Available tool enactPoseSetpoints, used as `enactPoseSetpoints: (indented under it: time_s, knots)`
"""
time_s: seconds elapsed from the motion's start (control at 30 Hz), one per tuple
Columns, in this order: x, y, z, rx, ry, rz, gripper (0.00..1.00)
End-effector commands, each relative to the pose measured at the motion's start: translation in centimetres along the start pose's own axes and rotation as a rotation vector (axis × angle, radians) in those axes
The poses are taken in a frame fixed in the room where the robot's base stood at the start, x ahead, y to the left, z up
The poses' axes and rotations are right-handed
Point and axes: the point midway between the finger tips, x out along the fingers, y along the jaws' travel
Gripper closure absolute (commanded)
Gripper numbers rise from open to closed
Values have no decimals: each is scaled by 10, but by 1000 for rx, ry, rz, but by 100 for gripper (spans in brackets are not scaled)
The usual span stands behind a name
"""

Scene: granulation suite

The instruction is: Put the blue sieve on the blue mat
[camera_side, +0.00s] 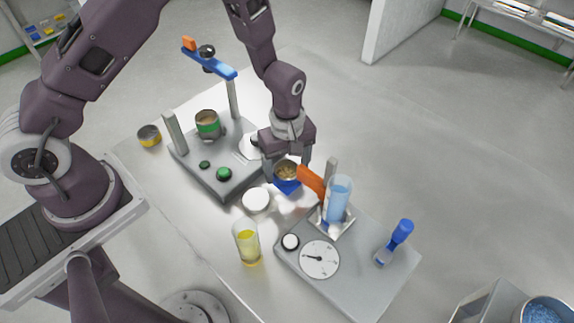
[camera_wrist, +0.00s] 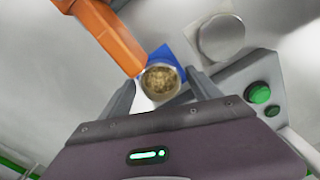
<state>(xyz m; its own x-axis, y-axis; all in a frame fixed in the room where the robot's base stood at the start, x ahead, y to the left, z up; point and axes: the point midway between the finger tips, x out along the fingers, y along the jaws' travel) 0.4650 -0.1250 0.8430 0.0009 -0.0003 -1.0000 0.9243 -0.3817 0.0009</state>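A small round sieve holding brown granules (camera_side: 286,170) is between the fingers of my gripper (camera_side: 287,174); its blue colour is hard to make out. The blue mat (camera_side: 289,187) shows under and in front of it. In the wrist view the sieve (camera_wrist: 161,82) overlaps the blue mat (camera_wrist: 168,54), with most bare mat toward the top. My gripper (camera_wrist: 160,80) points down with a finger on each side of the sieve, and a narrow gap shows beside it. The sieve appears to rest on the mat, though its base is hidden.
An orange part (camera_side: 312,180) stands close right of the gripper, beside a blue-filled beaker (camera_side: 337,200) on a grey dial unit (camera_side: 352,262). A white round lid (camera_side: 257,201) and a yellow-filled glass (camera_side: 247,243) stand nearby.

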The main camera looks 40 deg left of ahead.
Motion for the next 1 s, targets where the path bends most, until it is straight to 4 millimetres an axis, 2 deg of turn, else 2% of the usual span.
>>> enactPoseSetpoints:
  time_s: [0.27, 0.37, 0.6, 0.7, 0.83, 1.0]
  knots:
    - [-6, 0, 0, 0, 0, 1, 28]
    - [-24, 1, 0, 1, 2, 4, 28]
    - [-87, 1, 0, 1, 1, 6, 28]
    - [-108, 1, 0, 2, 0, 4, 28]
    - [-122, 0, 0, 0, 0, 1, 28]
    - [-125, 0, 0, 0, 0, -1, 28]
